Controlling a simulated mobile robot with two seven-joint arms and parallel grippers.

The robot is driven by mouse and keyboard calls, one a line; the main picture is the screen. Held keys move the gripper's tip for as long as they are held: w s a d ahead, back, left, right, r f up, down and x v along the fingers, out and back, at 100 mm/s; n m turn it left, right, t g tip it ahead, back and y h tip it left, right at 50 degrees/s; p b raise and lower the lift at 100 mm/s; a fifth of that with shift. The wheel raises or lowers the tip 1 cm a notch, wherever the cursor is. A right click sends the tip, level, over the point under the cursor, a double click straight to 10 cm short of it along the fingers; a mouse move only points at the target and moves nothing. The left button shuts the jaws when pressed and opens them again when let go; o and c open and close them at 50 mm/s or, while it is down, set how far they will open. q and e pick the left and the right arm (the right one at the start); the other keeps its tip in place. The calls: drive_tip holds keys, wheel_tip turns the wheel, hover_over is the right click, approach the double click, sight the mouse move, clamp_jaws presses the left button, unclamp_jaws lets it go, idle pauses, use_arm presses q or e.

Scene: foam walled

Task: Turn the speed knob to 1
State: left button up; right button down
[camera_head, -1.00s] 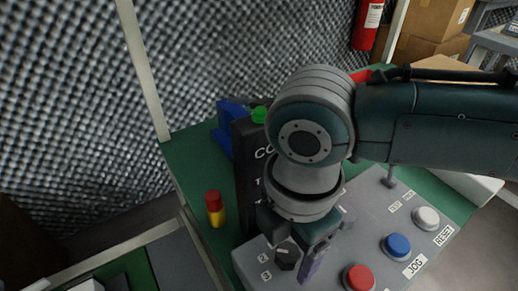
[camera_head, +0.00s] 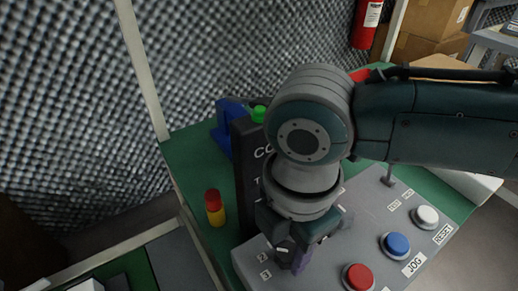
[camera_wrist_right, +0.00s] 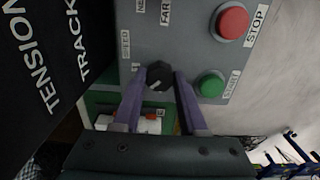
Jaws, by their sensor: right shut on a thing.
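The speed knob (camera_wrist_right: 158,76) is a small black knob on the grey control panel (camera_wrist_right: 185,30). In the wrist view it sits between the tips of my right gripper (camera_wrist_right: 166,74), whose purple-grey fingers are shut on it. In the head view the right gripper (camera_head: 290,258) reaches down onto the panel's left part and covers much of the knob. Labels 2 and 3 show left of it; a label 1 is not readable. Where the pointer aims is too hidden to tell. My left gripper is not in view.
Red (camera_head: 358,277), blue (camera_head: 396,245) and white (camera_head: 426,217) buttons stand right of the gripper. A toggle lever (camera_head: 389,176) rises behind them. A tall black board (camera_head: 246,190) stands close to the gripper's left. A red-and-yellow cylinder (camera_head: 215,208) stands on the green tabletop.

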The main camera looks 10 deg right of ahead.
drive_tip(key=shift+r+m+p, duration=0.2)
drive_tip(key=shift+m+p, duration=0.6)
drive_tip(key=shift+p, duration=0.1)
drive_tip(key=shift+m+p, duration=1)
drive_tip(key=shift+m, duration=0.2)
drive_tip(key=shift+m+p, duration=0.75)
drive_tip(key=shift+m, duration=0.45)
drive_tip(key=shift+f+m+p, duration=0.15)
drive_tip(key=shift+m+p, duration=0.4)
drive_tip(key=shift+m, duration=0.65)
drive_tip(key=shift+c, duration=2.2)
unclamp_jaws()
